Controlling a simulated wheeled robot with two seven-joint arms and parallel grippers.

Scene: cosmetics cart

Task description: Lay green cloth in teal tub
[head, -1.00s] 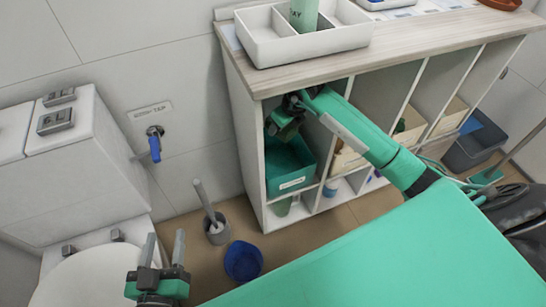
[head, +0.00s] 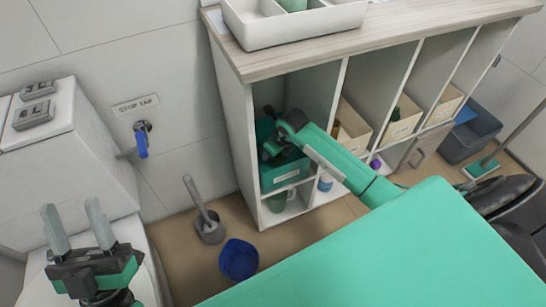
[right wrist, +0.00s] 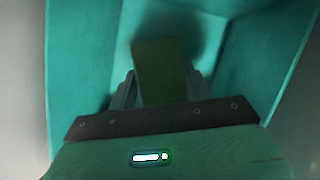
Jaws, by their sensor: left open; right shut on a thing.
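The teal tub (head: 289,176) sits in the left upper compartment of the white shelf unit, with a pale label on its front. My right arm reaches into that compartment, and the right gripper is at the tub's opening, mostly hidden by the arm in the head view. In the right wrist view the right gripper (right wrist: 162,92) is shut on the dark green cloth (right wrist: 160,65), a flat folded piece held over the tub's inside (right wrist: 235,50). I cannot tell whether the cloth touches the tub floor. My left gripper (head: 78,226) is open and empty in front of the toilet.
Cream bins (head: 403,128) fill compartments to the right. A white divided tray (head: 292,30) stands on the wooden top (head: 400,38). The shelf divider stands close beside the right arm.

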